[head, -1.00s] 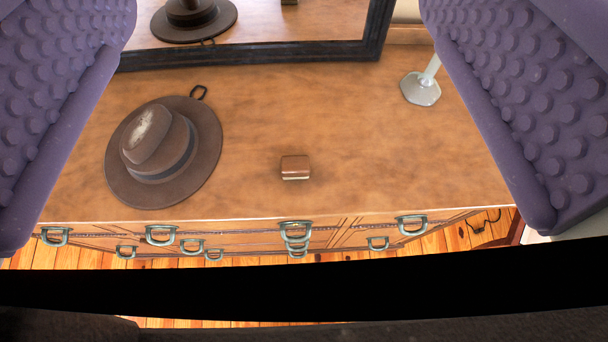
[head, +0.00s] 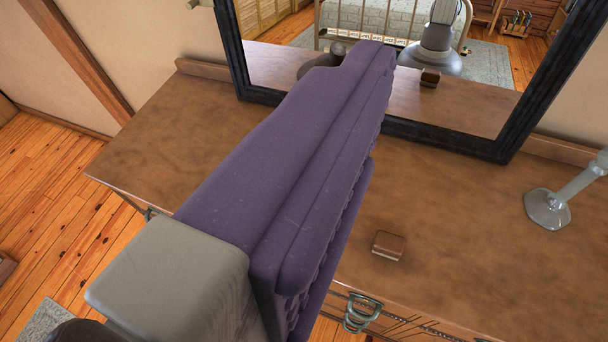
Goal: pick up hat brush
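The hat brush (head: 388,246), a small brown block with a paler lower edge, lies on the wooden dresser top near its front edge, right of centre and low in the head view. Nothing touches it. My gripper (head: 365,65) crosses the middle of the view as a long purple finger, seen from its outer side, with bumps along its right edge. It is left of the brush in the picture and apart from it. The gap between the fingers is hidden, so its opening cannot be judged.
A dark-framed mirror (head: 506,148) stands at the back of the dresser (head: 460,220) and reflects the brush and part of a dark hat. The hat itself is hidden. A glass-like stand (head: 548,208) is at the right. The dresser top around the brush is clear.

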